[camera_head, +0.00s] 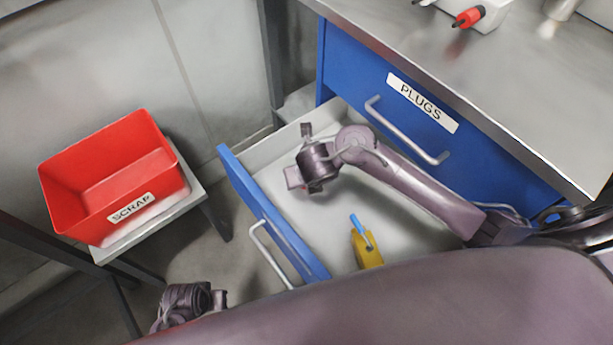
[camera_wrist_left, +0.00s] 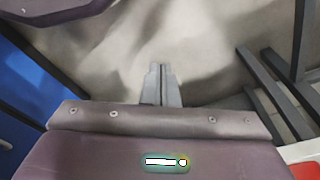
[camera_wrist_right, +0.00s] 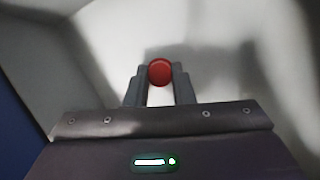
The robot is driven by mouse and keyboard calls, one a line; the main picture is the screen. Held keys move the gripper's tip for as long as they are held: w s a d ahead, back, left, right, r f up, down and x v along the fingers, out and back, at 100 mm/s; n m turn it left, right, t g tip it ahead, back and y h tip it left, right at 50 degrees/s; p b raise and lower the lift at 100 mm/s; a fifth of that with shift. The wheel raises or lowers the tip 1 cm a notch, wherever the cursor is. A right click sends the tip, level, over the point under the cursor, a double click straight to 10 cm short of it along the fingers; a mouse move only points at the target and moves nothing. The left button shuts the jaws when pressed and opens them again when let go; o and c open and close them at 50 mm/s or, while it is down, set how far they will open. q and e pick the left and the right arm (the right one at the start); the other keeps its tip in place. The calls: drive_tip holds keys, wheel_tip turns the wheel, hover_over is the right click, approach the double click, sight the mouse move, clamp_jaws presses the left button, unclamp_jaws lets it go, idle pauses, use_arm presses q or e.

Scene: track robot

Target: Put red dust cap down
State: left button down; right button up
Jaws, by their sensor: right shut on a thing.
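The red dust cap (camera_wrist_right: 160,72) is round and shows between the fingertips of my right gripper (camera_wrist_right: 160,84) in the right wrist view. That gripper is shut on it, over the pale floor of the open drawer (camera_head: 305,225). In the head view my right arm reaches over this drawer, and the wrist hides the cap. How high the cap is above the drawer floor I cannot tell. My left gripper (camera_wrist_left: 161,85) is shut with its fingers together and nothing between them. In the head view the left wrist is low at the bottom left, outside the drawer.
A yellow tool with a blue tip (camera_head: 367,248) lies in the drawer. A closed blue drawer labelled PLUGS (camera_head: 365,75) is above, under the grey bench top (camera_head: 530,95). A white device with a red-capped part (camera_head: 469,17) stands on it. A red SCRAP bin (camera_head: 70,210) stands left.

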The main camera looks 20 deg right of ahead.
drive_tip(key=o, duration=0.9)
use_arm(q)
drive_tip(key=shift+s, duration=0.25)
use_arm(e)
drive_tip(key=shift+o, duration=0.2)
drive_tip(key=shift+r, duration=0.15)
drive_tip(key=p+v, duration=0.3)
drive_tip(key=shift+w+r, duration=0.1)
drive_tip(key=shift+r, duration=0.2)
use_arm(q)
drive_tip(key=s+a+f+p, duration=0.25)
drive_tip(key=s+f, duration=0.25)
drive_tip(key=f, duration=0.4)
drive_tip(key=s+a+f+p, duration=0.1)
drive_tip(key=s+p, duration=0.1)
drive_tip(key=s, duration=0.3)
drive_tip(key=s+a+f+p, duration=0.1)
drive_tip(key=s+p, duration=0.1)
drive_tip(key=s, duration=0.4)
drive_tip(key=shift+s+a+f, duration=0.15)
drive_tip(key=shift+a+f, duration=0.15)
drive_tip(key=shift+a, duration=0.1)
use_arm(e)
drive_tip(key=v, duration=0.9)
